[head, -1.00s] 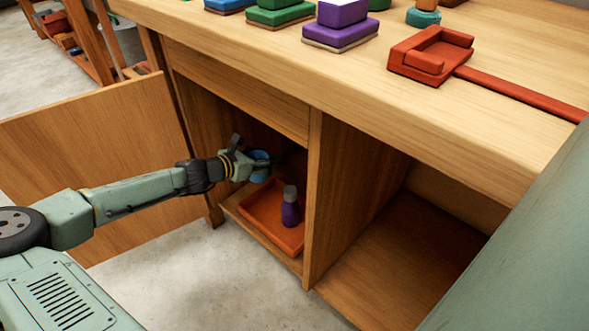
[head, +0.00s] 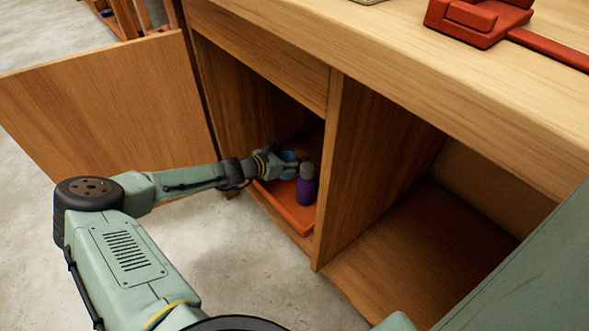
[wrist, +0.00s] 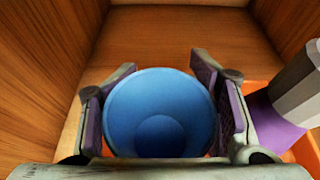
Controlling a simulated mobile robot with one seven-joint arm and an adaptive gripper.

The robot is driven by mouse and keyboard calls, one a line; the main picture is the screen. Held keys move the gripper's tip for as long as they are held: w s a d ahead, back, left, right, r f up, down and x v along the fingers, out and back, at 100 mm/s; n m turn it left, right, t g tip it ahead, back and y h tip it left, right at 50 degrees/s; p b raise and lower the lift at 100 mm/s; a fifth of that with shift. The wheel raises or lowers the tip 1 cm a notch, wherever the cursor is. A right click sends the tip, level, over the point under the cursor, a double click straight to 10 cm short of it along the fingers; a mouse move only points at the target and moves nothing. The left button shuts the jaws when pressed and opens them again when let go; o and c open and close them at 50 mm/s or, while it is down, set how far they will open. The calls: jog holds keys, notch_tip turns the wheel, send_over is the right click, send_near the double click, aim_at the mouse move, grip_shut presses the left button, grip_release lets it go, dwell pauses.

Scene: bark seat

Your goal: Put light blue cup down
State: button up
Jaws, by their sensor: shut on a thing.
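The light blue cup (wrist: 160,112) is held between the two fingers of my gripper (wrist: 162,105). In the wrist view I look into its open mouth. In the head view the cup (head: 287,161) is partly hidden by my gripper (head: 284,163). My gripper is inside the left cabinet compartment, low over the orange-red tray (head: 295,216). Whether the cup's base touches the tray is hidden.
A purple bottle with a grey cap (head: 307,188) stands on the tray just right of my gripper; it also shows in the wrist view (wrist: 275,112). A divider (head: 365,150) bounds the compartment on the right. The wooden door (head: 105,115) hangs open at left.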

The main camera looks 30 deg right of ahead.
jog(key=shift+f+b, duration=0.5)
jog(key=shift+f, duration=1.7)
jog(key=shift+f, duration=0.2)
jog(key=o, duration=1)
jog(key=shift+r, duration=0.1)
jog(key=shift+r, duration=0.15)
jog(key=p+v, duration=0.2)
jog(key=v, duration=1)
